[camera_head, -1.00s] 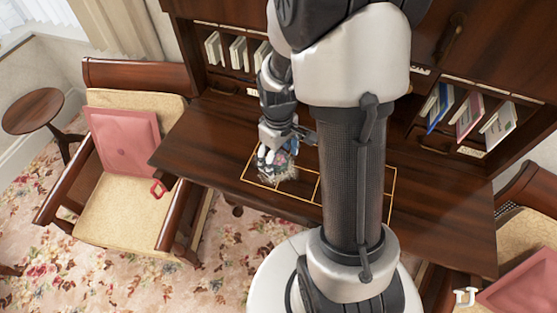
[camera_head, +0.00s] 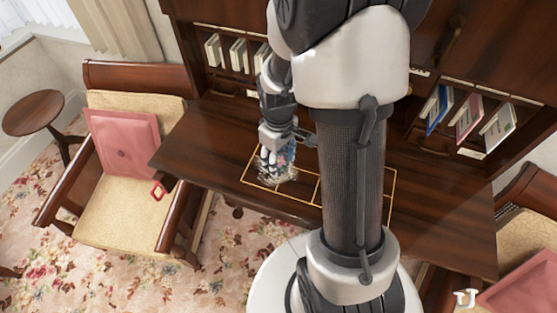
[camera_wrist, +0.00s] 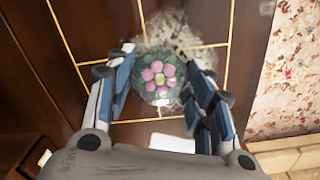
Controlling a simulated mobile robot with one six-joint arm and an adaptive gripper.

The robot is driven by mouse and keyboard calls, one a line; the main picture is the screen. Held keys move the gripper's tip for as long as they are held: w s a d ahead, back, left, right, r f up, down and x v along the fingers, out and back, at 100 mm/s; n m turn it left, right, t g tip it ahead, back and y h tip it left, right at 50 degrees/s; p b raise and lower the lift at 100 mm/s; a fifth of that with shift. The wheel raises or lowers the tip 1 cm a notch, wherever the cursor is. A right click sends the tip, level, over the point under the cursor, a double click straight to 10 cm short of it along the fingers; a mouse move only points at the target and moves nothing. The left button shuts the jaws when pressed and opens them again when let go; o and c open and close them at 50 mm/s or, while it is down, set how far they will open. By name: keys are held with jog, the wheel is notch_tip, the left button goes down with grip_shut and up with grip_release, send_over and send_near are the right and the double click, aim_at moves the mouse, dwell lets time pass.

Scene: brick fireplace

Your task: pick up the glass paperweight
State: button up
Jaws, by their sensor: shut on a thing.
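The glass paperweight (camera_wrist: 160,77) is a clear dome with a pink flower inside. In the wrist view it sits between the two blue-padded fingers of my gripper (camera_wrist: 163,88). My gripper is shut on it, with a finger on each side. In the head view my gripper (camera_head: 276,160) is low over the desk, inside the left part of the gold-lined rectangle. There the paperweight (camera_head: 285,158) is partly hidden by the fingers. I cannot tell whether it touches the desk.
The dark wooden desk (camera_head: 215,140) has bare top on the left. Books (camera_head: 468,118) stand in cubbyholes at the back right. An armchair with a pink cushion (camera_head: 123,146) is at the left.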

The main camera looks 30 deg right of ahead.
aim_at(279, 156)
jog(key=shift+c, duration=0.5)
jog(key=shift+r, duration=0.65)
notch_tip(279, 156, up, 19)
jog(key=p, duration=0.4)
jog(key=shift+f, duration=0.15)
